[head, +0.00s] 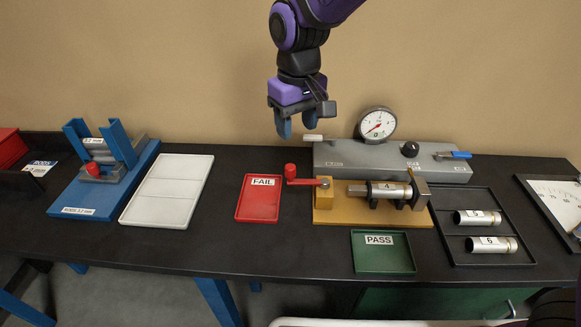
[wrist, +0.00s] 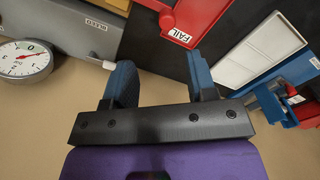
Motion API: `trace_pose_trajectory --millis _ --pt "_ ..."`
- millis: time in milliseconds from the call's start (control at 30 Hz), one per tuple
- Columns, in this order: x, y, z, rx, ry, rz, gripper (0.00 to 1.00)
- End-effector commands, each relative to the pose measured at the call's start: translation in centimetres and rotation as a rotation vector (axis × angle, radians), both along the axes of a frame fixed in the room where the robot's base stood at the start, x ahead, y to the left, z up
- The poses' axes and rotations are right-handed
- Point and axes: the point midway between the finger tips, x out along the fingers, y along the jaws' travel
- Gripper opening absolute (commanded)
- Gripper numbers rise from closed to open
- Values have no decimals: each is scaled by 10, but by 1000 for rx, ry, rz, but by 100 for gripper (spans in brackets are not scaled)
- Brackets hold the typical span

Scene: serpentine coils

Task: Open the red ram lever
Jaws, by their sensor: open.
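The red ram lever (head: 303,182) sticks out to the left from the yellow fixture (head: 380,217). A red knob (head: 290,170) stands upright at its free end, close to the right edge of the red FAIL tray (head: 258,212). A metal cylinder marked 4 (head: 388,190) lies across the fixture. My gripper (head: 284,128) is open and empty, above and behind the lever and apart from it.
The grey gauge bench (head: 340,158) with a dial (head: 377,124) and a white-tipped handle (head: 313,138) stands behind the fixture, close to my gripper. A green PASS tray (head: 383,262) is in front. A white tray (head: 165,205) and blue rack (head: 95,198) stand left; a dark tray (head: 470,255) holds cylinders.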

Motion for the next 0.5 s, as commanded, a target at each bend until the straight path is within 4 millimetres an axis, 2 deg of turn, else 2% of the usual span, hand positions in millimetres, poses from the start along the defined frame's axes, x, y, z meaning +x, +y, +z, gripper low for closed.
trace_pose_trajectory --millis 100,267,500 --pt "-1 11 -9 -8 7 17 52" --pt "-1 13 -20 -10 10 20 52" --pt "-1 12 -60 -12 11 17 52"
